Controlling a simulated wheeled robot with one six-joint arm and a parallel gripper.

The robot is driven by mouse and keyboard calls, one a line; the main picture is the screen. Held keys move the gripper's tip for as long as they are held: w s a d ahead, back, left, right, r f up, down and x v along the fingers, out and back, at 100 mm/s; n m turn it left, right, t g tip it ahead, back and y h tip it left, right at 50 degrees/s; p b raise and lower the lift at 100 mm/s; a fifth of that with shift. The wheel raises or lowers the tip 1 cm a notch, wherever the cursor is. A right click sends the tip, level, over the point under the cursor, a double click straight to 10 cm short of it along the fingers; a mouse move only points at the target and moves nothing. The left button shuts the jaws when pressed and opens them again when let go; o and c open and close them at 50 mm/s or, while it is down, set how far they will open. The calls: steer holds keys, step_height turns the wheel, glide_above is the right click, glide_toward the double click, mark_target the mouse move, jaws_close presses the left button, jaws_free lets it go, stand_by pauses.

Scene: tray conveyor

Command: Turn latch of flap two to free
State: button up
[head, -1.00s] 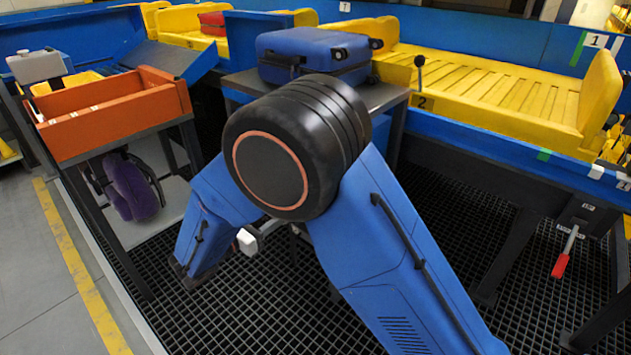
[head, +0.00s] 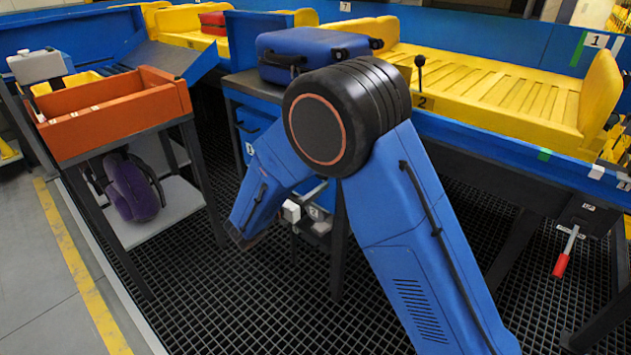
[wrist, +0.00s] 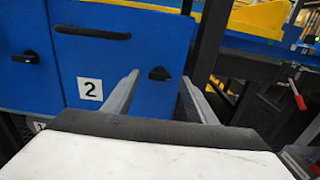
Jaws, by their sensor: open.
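Flap two is a blue panel (wrist: 125,45) with a white "2" label (wrist: 90,89) in the wrist view. A black handle bar (wrist: 92,33) runs along its upper part. Its small black latch (wrist: 160,74) is at the right side and lies about level. My gripper (wrist: 160,82) is open, with one finger showing on each side of the latch. I cannot tell whether the fingers touch the panel or how far off it they are. In the head view my arm hides most of flap two, and the gripper is hard to make out.
Another blue panel with a black latch (wrist: 24,56) is at the left in the wrist view. A blue suitcase (head: 312,52) lies on the bench above. An orange bin (head: 110,112) stands left, and a red-handled lever (head: 565,252) hangs at right.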

steer(key=shift+x, duration=1.1)
steer(key=c, duration=1.1)
steer(key=shift+m, duration=0.4)
steer(key=m, duration=1.7)
steer(key=shift+s+d+f, duration=0.15)
steer(key=shift+d+f, duration=0.05)
steer(key=shift+f, duration=0.05)
